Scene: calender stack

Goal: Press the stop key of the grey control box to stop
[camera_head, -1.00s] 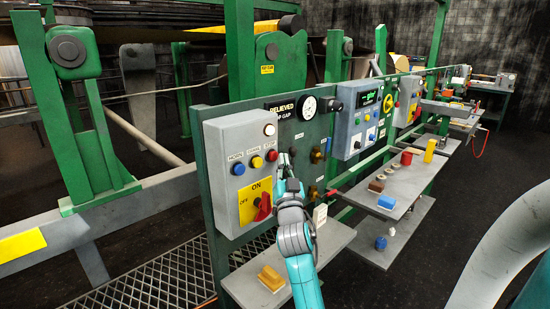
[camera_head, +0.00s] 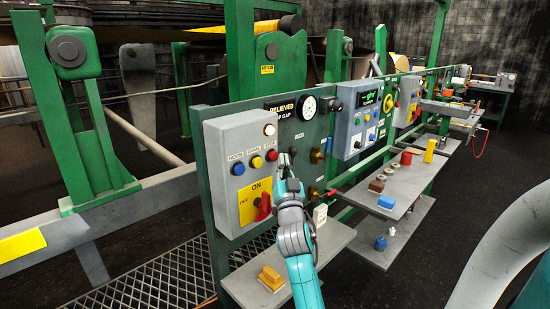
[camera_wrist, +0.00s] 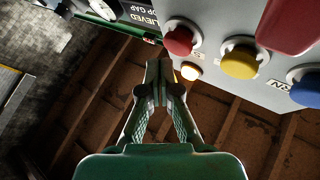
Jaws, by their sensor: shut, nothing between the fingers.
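The grey control box (camera_head: 226,150) hangs on the green panel at left centre. Its front has a blue button (camera_head: 238,169), a yellow button (camera_head: 257,162) and a red button (camera_head: 272,155) under the STOP label. A white lamp (camera_head: 269,130) sits above them, and a red rotary switch (camera_head: 263,206) sits on a yellow ON/OFF plate below. My gripper (camera_head: 284,160) is shut and empty, just right of the red button. In the wrist view my gripper (camera_wrist: 159,75) points up beside the box, with the red button (camera_wrist: 180,40) beyond its tips; contact is not visible.
A pressure gauge (camera_head: 307,107) and a second grey box (camera_head: 355,120) are on the panel further right. Another shelf (camera_head: 415,185) holds several small parts.

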